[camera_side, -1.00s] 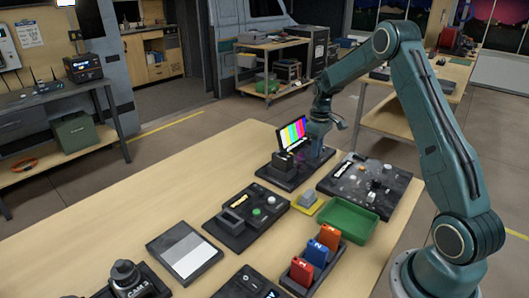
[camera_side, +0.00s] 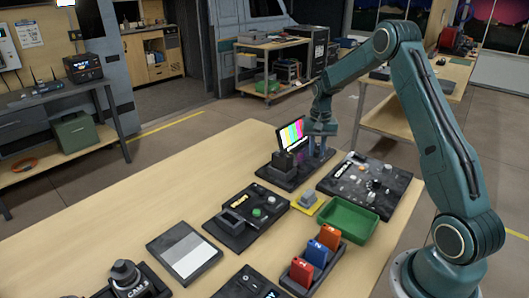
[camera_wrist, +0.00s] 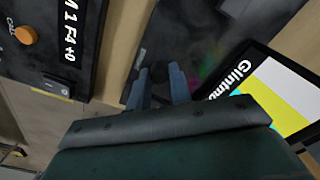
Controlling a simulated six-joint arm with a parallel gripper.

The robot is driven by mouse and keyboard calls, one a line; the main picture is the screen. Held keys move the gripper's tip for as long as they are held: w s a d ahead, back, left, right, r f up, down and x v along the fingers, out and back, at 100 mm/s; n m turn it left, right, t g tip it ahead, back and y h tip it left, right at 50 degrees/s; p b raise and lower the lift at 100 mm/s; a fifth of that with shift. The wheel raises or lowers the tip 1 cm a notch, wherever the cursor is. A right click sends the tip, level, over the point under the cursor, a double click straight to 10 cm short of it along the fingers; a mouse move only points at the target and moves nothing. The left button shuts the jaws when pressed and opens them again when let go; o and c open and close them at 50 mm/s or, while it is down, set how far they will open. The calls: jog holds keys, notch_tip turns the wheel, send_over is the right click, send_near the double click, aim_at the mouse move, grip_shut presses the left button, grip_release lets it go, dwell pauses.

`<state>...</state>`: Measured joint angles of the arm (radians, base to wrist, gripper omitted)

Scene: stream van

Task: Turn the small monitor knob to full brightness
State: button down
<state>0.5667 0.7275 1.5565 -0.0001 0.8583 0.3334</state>
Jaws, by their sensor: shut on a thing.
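The small monitor (camera_side: 291,137) shows colour bars and stands tilted on a dark base (camera_side: 291,178) at the far edge of the table. In the wrist view, part of the monitor (camera_wrist: 292,95) shows at the right. The small dark knob (camera_wrist: 159,72) sits on the dark base between my fingertips, partly hidden by them. My gripper (camera_wrist: 160,82) points down and is shut on the knob. In the side view my gripper (camera_side: 318,150) is just right of the monitor, and the knob is hidden there.
A black block (camera_side: 284,163) stands in front of the monitor. A dark control panel (camera_side: 368,185) lies to the right, with a green tray (camera_side: 347,222) nearer. In the wrist view, a panel with an orange knob (camera_wrist: 26,35) is at the upper left.

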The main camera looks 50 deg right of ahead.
aim_at(317, 151)
jog(key=m, duration=0.6)
jog(key=shift+r, duration=0.1)
dwell(0.3)
jog(key=c, duration=1.3)
grip_release()
jog(key=shift+o, duration=0.2)
notch_tip(317, 151, up, 14)
